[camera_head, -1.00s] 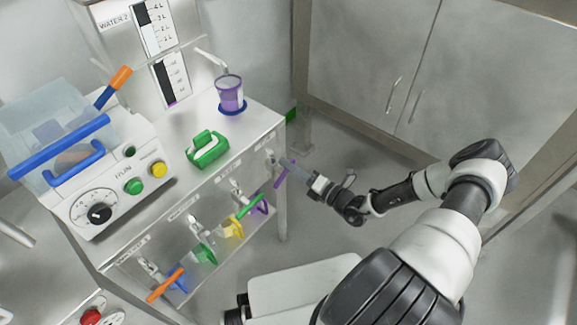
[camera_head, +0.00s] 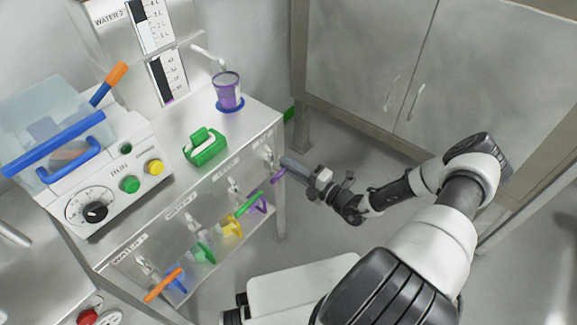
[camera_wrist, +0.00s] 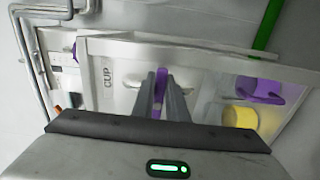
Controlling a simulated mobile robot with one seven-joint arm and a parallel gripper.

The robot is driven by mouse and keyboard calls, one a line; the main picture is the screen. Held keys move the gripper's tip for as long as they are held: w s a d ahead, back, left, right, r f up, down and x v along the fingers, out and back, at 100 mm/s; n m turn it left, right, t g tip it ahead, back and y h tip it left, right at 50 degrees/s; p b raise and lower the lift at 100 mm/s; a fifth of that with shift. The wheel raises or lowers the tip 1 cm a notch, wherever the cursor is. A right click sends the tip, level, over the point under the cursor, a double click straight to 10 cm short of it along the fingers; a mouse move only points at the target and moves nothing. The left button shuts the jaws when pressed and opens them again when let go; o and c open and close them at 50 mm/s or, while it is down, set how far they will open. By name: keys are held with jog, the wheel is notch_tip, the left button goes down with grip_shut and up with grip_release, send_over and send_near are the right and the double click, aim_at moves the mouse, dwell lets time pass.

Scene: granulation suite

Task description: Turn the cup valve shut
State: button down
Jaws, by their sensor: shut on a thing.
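The cup valve's purple lever (camera_head: 279,175) sticks out from the front of the bench at its right end. In the wrist view the purple lever (camera_wrist: 161,84) stands between my two grey fingers, beside a panel marked CUP. My gripper (camera_head: 287,166) is shut on this lever; the wrist view shows both fingers (camera_wrist: 160,92) close against its sides. The valve body is partly hidden.
Colored containers, one yellow (camera_head: 232,229), sit below. A green-handled object (camera_head: 205,147) and a control box (camera_head: 112,180) stand on top. Floor is open to the right.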

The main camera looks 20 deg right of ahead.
jog(key=c, duration=1.8)
grip_release()
jog(key=shift+o, duration=0.2)
jog(key=p+v, duration=0.1)
jog(key=v, duration=1.6)
jog(key=shift+s+d+p, duration=0.15)
jog(key=shift+p, duration=0.15)
